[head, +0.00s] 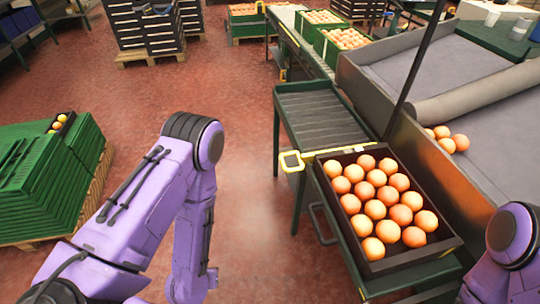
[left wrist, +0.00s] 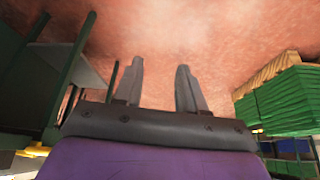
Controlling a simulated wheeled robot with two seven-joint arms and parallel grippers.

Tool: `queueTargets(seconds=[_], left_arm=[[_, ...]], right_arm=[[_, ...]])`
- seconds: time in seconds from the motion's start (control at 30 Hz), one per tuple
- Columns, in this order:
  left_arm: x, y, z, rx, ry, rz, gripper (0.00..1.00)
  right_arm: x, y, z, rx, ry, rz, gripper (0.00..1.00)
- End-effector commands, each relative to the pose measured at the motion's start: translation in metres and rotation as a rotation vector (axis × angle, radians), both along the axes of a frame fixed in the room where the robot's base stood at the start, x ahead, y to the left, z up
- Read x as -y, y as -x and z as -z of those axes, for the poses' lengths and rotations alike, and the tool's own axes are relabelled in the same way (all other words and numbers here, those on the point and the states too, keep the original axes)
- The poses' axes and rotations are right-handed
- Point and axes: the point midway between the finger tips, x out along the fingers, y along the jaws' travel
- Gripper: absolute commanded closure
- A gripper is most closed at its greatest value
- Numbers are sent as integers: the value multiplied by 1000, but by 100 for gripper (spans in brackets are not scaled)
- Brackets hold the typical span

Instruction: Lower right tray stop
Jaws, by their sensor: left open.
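A yellow tray stop (head: 291,161) with a square loop handle sits at the left edge of the roller stand, and its bar runs right along the far end of a black tray. The black tray (head: 409,264) is full of oranges and lies on the near part of the stand. My left arm reaches down left of the stand; its gripper is outside the head view. In the left wrist view my left gripper (left wrist: 157,85) is open and empty, with red floor beyond its fingers. My right arm shows at the lower right edge, its gripper out of view.
The green roller stand (head: 320,115) is empty beyond the stop. A sloped grey sorting table (head: 470,140) with a few loose oranges stands at the right. Green stacked crates (head: 40,180) on a pallet stand at left. The red floor (head: 235,120) between is clear.

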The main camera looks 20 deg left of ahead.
Motion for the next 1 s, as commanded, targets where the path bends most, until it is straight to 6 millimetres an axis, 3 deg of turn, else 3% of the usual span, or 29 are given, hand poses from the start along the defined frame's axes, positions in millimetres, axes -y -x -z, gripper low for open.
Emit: queueTargets(seconds=[0.03, 0.07, 0.1, 0.13, 0.2, 0.3, 0.4, 0.5, 0.6, 0.77, 1.0], left_arm=[[6, -48, 14, 103, 4, 140, 60], [11, -81, 17, 175, -4, 256, 60], [16, -128, 16, 291, -34, 430, 60], [21, -163, 11, 385, -74, 571, 60], [27, -235, -12, 609, -222, 906, 60], [30, -302, -55, 886, -523, 1340, 60], [25, -334, -90, 1077, -838, 1681, 60], [16, -345, -111, 1182, -1080, 1910, 60], [11, -348, -121, 1230, -1214, 2030, 60], [24, -357, -121, 1246, -1252, 2076, 60], [69, -386, -109, 1246, -1249, 2074, 60]], right_arm=[[0, 1, 13, -1, 0, 0, 57], [0, 1, 19, -1, 0, 0, 57], [0, 1, 26, -1, 0, 0, 57], [0, 1, 32, -2, 0, 1, 57], [0, 1, 45, -3, 0, 1, 57], [0, 1, 61, -3, 0, 1, 57], [0, 1, 72, -3, 0, 1, 57], [0, 1, 78, -1, 0, 0, 57], [0, 1, 80, -1, 0, 0, 57], [0, 1, 78, -1, 0, 0, 57], [0, 1, 77, -1, 0, 0, 57]])
